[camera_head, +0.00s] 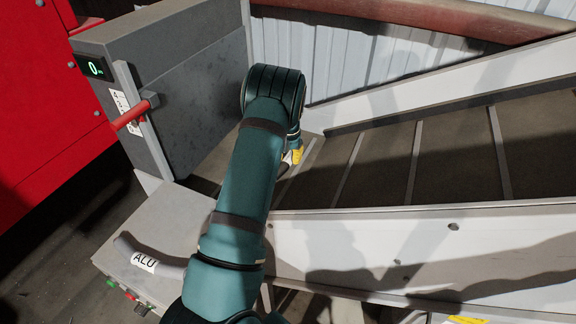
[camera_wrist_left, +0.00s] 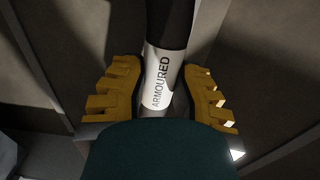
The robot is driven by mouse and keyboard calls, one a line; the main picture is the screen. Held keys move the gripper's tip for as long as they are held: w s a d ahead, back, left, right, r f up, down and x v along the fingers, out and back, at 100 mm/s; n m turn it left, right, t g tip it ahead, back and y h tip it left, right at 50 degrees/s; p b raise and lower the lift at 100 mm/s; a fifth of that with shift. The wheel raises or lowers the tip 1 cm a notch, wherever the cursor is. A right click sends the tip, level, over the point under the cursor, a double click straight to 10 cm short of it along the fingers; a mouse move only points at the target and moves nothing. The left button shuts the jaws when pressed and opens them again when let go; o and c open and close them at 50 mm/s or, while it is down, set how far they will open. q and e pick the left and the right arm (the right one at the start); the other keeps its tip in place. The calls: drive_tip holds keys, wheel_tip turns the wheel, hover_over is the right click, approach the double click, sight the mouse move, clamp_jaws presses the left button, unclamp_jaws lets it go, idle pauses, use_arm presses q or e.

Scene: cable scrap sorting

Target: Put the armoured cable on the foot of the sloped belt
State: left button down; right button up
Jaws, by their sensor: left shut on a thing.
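My left gripper (camera_head: 296,156) is at the lower left end of the sloped belt (camera_head: 385,160), with its yellow fingers mostly hidden behind my arm. In the left wrist view, the gripper (camera_wrist_left: 158,97) is shut on the armoured cable (camera_wrist_left: 158,80), a dark cable with a white label reading ARMOURED. The cable runs lengthwise between the two fingers. In the head view only a small part near the fingers shows, and I cannot tell whether it touches the belt. My right gripper is not in view.
A pale side wall (camera_head: 430,245) runs along the belt's near edge and another along its far edge. A grey housing (camera_head: 185,100) with a red handle stands left of the belt. A cable labelled ALU (camera_head: 145,262) lies on a grey box at the lower left.

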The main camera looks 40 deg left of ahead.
use_arm(q)
wheel_tip(320, 180, down, 3)
drive_tip(key=shift+r, duration=0.1)
drive_tip(key=shift+f, duration=0.4)
drive_tip(key=c, duration=0.9)
unclamp_jaws()
drive_tip(key=shift+f, duration=0.15)
